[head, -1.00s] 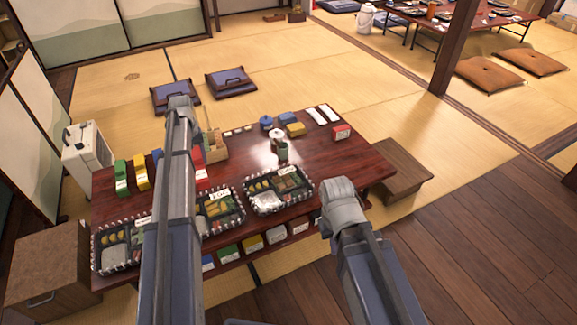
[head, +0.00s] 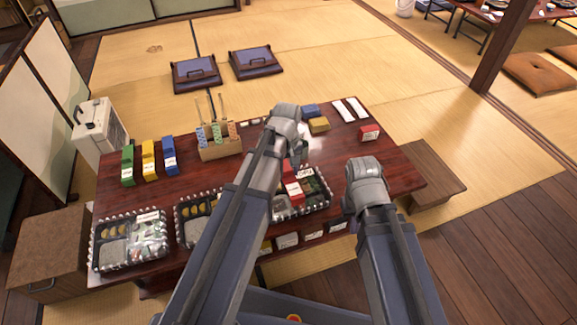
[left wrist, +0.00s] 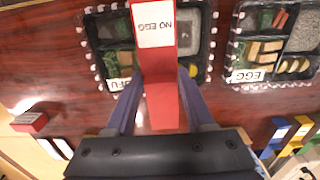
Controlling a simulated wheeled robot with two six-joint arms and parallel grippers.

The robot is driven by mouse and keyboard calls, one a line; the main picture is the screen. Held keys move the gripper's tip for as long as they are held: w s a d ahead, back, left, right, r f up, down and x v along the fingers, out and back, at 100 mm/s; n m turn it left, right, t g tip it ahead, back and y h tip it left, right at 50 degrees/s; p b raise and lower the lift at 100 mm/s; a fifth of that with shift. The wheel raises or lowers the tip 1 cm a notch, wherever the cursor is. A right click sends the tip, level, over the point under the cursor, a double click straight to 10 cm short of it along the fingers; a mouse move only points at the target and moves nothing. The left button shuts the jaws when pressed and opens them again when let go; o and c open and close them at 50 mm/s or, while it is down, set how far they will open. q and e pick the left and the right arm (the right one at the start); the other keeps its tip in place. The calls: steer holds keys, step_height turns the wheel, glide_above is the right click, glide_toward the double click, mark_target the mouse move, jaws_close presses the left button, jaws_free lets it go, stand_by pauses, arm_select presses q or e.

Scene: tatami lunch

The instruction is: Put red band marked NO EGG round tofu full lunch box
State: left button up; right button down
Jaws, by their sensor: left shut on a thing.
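My left gripper (head: 291,158) is shut on the red band (head: 292,187), also seen between its fingers in the left wrist view (left wrist: 163,104). The band's white label reads NO EGG. The band lies across the view of the tofu full lunch box (head: 322,203), a black tray with a pale checked rim, and hides its middle. In the left wrist view the box (left wrist: 207,57) shows on both sides of the band, its TOFU label partly covered. I cannot tell whether band and box touch. My right gripper (head: 357,207) is right of the box, its fingers hidden.
The EGG lunch box (left wrist: 264,76) is beside it; another box (head: 130,268) stands at the table's left end. Green, yellow and blue bands (head: 149,160) stand at the back left near a wooden holder (head: 221,151). A red block (head: 370,133) is at the right.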

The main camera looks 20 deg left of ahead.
arm_select(q)
step_height(320, 180, down, 7)
steer(key=b, duration=0.7)
steer(key=shift+f+b, duration=0.85)
stand_by(2.0)
steer(key=o, duration=1.1)
steer(key=shift+r+p, duration=4.1)
